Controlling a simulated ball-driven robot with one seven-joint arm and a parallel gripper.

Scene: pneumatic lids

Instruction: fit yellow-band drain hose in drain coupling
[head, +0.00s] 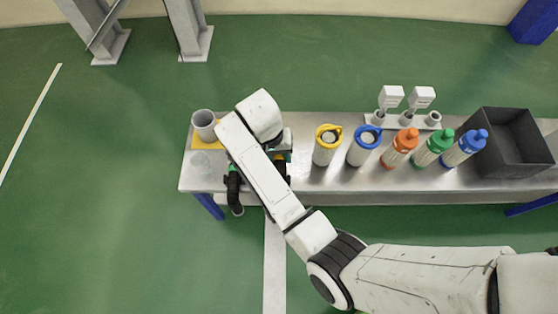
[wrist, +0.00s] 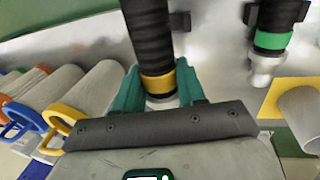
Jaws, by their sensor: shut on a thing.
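In the wrist view, the black drain hose (wrist: 150,35) with a yellow band (wrist: 157,83) runs between the teal fingers of my gripper (wrist: 160,88). The gripper is shut on it near the band, and a pale end piece shows just below the band. A second black hose (wrist: 276,18) with a green band lies to the right, with a whitish fitting (wrist: 264,68) at its end. In the head view my arm covers the gripper and most of the held hose. I cannot make out the drain coupling for the yellow-band hose or whether the hose touches it.
On the metal bench (head: 330,182) stand a grey cup (head: 204,124) on a yellow pad, yellow-lidded (head: 325,150) and blue-lidded (head: 361,151) canisters, several capped bottles (head: 400,150) and a dark bin (head: 508,140). A holder with white tags (head: 392,96) is behind. The green floor at left is clear.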

